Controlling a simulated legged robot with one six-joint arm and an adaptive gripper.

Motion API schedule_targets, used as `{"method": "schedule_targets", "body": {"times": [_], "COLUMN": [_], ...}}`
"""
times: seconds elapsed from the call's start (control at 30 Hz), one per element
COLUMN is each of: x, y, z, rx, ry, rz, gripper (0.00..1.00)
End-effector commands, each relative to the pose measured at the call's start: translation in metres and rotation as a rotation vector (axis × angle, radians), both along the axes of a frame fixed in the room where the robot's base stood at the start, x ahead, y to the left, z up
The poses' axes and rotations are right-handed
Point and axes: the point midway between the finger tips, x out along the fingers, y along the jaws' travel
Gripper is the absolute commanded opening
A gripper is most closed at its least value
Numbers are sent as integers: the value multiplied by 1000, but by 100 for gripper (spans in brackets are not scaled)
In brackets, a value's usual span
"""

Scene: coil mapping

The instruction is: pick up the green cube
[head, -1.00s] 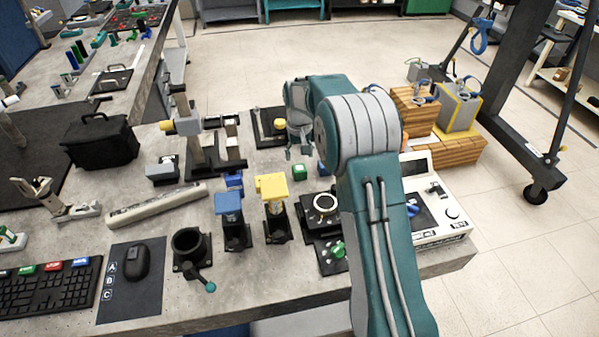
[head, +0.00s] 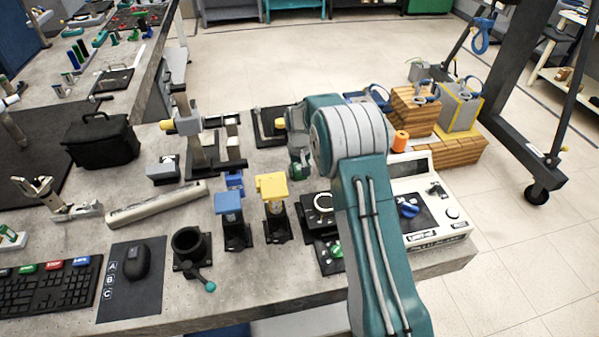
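The green cube (head: 298,172) sits on the grey table, behind and right of the yellow-topped block. It is mostly covered by my gripper (head: 299,170), and only a little green shows between and beside the fingers. My gripper points down at the cube, with its fingers low around it. The view is too small to tell whether the fingers touch the cube or are closed on it.
A yellow-topped block (head: 272,187) and blue-topped blocks (head: 229,203) stand front left of the cube. A device with a round dial (head: 322,204) lies in front. A dark upright fixture (head: 203,155) stands left. Wooden blocks (head: 413,112) are at right.

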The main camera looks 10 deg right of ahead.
Motion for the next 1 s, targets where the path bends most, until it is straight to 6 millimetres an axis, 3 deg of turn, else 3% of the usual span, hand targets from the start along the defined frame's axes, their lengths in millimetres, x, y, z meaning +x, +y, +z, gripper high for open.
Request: {"method": "schedule_targets", "body": {"times": [0.43,0.8,1.0], "x": [0,0,-2], "y": [0,0,0], "z": [7,79,101], "rx": [0,0,0], "ry": [0,-1,0], "rz": [0,0,-4], "gripper": [7,7,7]}}
